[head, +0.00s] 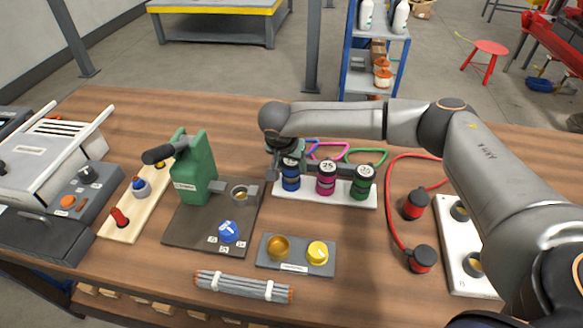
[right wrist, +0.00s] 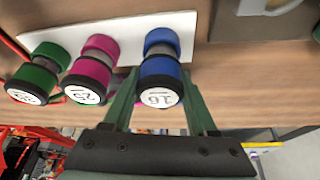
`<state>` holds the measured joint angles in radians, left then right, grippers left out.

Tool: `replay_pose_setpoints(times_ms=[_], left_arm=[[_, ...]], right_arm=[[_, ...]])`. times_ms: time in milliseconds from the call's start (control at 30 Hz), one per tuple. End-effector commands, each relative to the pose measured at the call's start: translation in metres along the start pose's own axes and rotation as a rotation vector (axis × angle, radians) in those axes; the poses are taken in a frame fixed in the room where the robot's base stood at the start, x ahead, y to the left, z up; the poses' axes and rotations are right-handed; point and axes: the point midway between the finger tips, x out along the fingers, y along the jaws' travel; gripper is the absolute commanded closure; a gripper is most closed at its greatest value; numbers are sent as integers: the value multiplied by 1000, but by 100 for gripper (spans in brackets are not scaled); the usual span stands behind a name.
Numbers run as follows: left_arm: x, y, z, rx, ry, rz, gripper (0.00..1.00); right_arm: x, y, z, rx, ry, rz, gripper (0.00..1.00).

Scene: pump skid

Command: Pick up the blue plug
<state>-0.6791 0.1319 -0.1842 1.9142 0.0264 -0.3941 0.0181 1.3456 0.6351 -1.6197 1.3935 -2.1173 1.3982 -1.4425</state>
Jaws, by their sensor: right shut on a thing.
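The blue plug (head: 291,180) stands upright at the left end of a white rack (head: 330,196), beside the magenta plug (head: 326,180) and the green plug (head: 362,184). In the right wrist view the blue plug (right wrist: 161,68) has a white label reading 16 on its end. My right gripper (head: 288,163) is at the blue plug, with its fingers on either side of it, shut on it. In the right wrist view the plug is between the fingers of my gripper (right wrist: 160,100). My left gripper is not in view.
A green lever device (head: 195,170) on a dark plate stands to the left. A grey block (head: 296,268) with two round parts and a cable bundle (head: 243,287) lie in front. Red plugs (head: 415,205) with a red hose are on the right. Bare wood shows between them.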

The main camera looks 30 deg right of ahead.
Motion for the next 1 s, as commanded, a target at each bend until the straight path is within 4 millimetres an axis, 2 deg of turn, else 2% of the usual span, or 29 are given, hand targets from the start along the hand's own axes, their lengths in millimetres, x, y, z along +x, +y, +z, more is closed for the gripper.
replay_pose_setpoints(times_ms=[167,267,467,600,800,1000], left_arm=[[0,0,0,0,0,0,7],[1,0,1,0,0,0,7],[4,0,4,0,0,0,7],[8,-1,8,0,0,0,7],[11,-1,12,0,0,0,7],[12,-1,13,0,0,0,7]], right_arm=[[-25,-2,-11,1,4,-8,100],[-45,1,-3,-4,2,-7,100],[-98,7,14,-4,4,-10,100],[-122,12,40,-6,2,-7,100],[-149,19,65,-4,3,-5,100],[-164,21,78,-1,2,-5,100]])
